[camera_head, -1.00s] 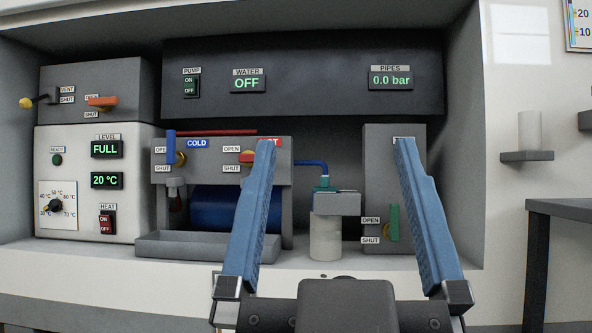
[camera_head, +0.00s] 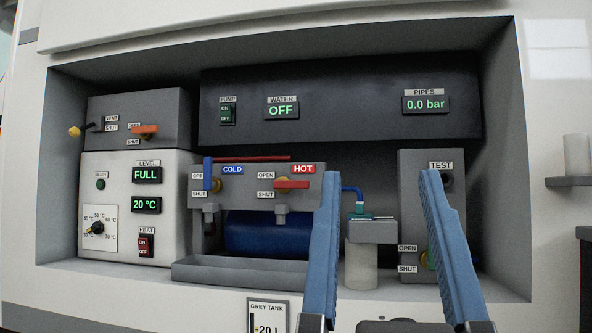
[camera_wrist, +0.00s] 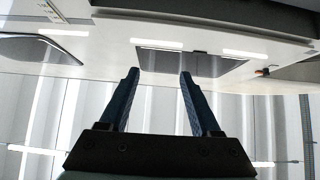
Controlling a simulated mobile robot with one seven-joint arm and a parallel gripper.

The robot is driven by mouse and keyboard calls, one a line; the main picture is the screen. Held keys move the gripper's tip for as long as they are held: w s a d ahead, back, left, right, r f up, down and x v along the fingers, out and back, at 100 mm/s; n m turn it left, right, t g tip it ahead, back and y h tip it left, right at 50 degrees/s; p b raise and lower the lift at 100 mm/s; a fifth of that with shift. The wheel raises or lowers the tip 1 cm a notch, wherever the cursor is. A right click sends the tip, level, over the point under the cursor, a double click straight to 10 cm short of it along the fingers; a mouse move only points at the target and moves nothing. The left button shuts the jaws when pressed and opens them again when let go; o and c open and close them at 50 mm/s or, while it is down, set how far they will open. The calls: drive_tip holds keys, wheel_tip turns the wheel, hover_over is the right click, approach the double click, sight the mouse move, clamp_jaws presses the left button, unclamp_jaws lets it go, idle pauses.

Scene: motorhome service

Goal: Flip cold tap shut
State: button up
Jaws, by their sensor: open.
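The cold tap (camera_head: 208,174) is a blue lever on a yellow hub at the left of the grey tap panel, beside the COLD label (camera_head: 233,169). Its lever stands upright, near the OPEN label, with SHUT lower down. The hot tap (camera_head: 292,184) is a red lever lying level beside its own OPEN and SHUT labels. My gripper (camera_head: 380,185) is open and empty, with two blue fingers right of both taps and in front of the bay. In the wrist view my gripper (camera_wrist: 158,73) shows open with nothing between the fingers; no tap is recognisable there.
A grey trough (camera_head: 240,271) lies below the taps. A blue cylinder (camera_head: 265,233) sits behind it. A white canister (camera_head: 361,268) and the TEST panel (camera_head: 424,160) stand to the right, partly behind my fingers. An orange lever (camera_head: 145,130) is at upper left.

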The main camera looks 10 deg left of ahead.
wheel_tip(320, 180, up, 9)
drive_tip(key=p, duration=0.8)
drive_tip(key=shift+r+p, duration=0.2)
drive_tip(key=shift+p, duration=0.15)
clamp_jaws()
wheel_tip(320, 180, up, 21)
drive_tip(key=p, duration=2)
drive_tip(key=shift+p, duration=0.4)
drive_tip(key=shift+f, duration=0.1)
